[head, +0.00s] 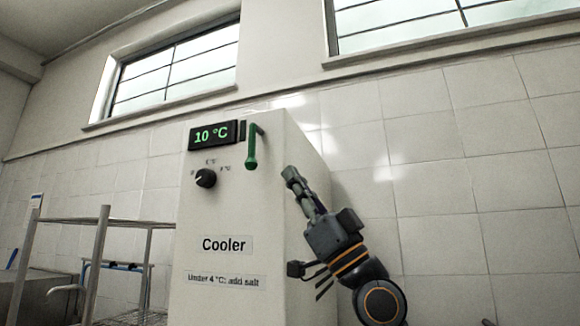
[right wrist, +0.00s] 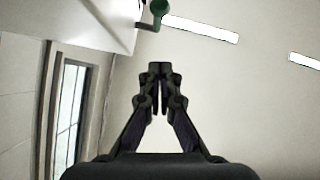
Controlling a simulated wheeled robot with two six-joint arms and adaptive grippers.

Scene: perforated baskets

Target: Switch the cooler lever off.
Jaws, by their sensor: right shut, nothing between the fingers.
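The white cooler (head: 215,275) stands upright in the head view, with a lit display (head: 213,135) reading 10 °C. Its green lever (head: 252,148) hangs down beside the display at the upper front, with a rounded knob at its lower end. The lever's green end also shows at the top of the right wrist view (right wrist: 158,8). My right gripper (head: 290,174) is shut and empty, to the right of the lever and a little lower, apart from it. It is also seen in the right wrist view (right wrist: 160,68). My left gripper is not in view.
A black dial (head: 206,178) sits on the cooler's front below the display. A metal rack (head: 100,235) stands to the left of the cooler. A tiled wall (head: 440,150) with windows (head: 165,70) is behind. The space right of the cooler looks free.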

